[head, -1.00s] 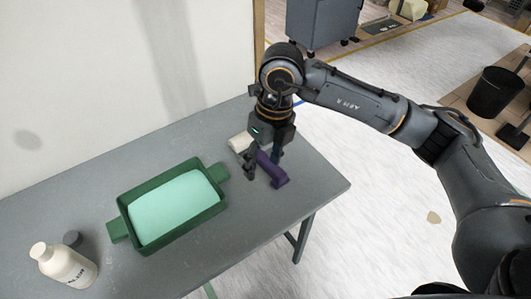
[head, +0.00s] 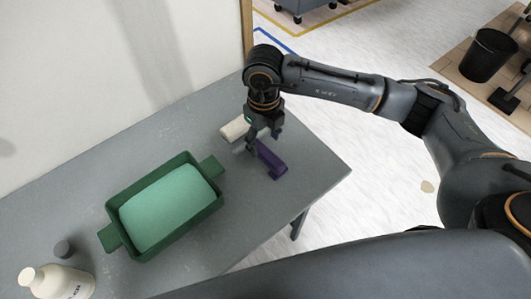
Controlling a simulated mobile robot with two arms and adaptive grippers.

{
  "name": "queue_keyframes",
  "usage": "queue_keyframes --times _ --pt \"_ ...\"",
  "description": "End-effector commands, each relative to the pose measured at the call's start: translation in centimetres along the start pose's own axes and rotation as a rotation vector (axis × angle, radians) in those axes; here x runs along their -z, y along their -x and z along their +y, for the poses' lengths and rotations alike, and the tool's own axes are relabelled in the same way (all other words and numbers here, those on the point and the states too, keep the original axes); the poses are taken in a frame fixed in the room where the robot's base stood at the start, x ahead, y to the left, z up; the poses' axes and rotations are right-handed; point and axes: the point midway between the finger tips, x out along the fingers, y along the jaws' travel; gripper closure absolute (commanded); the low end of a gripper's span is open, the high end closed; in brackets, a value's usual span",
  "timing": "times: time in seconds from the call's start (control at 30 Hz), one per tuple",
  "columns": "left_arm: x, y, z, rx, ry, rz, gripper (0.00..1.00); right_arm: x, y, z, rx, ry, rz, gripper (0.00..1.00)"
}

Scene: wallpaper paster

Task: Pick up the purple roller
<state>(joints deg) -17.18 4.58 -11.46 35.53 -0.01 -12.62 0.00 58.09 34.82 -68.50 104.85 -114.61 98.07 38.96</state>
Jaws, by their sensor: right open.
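The purple roller (head: 272,161) lies on the grey table (head: 300,180) near its right end. A cream roller head (head: 234,129) shows just behind and left of it. My right gripper (head: 262,146) is open and points down at the roller's far end, near where the purple part begins. The gripper hides part of that end, and I cannot tell whether the fingers touch it. My left gripper is not in view.
A green tray (head: 112,213) holding pale mint-green paste stands left of the roller. A wall borders the table's back. A black bin (head: 488,56) stands on the floor.

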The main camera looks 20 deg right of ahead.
Motion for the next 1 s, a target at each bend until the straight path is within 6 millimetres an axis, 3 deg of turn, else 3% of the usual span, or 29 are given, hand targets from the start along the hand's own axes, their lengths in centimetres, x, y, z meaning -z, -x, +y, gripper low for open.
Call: queue_keyframes --times 0.33,0.63,0.9,1.0 --pt "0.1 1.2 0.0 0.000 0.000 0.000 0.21 0.0 -4.5 0.1 -0.001 0.000 0.004 0.42" --pt "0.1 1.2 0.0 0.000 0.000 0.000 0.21 -0.1 -5.1 0.1 0.000 0.000 0.000 0.42" --pt "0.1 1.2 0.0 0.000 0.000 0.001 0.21 -0.1 -5.1 0.1 0.000 0.000 0.000 0.97" --pt "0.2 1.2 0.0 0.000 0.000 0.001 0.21 -0.1 -5.1 0.1 -0.001 0.000 0.000 1.00"
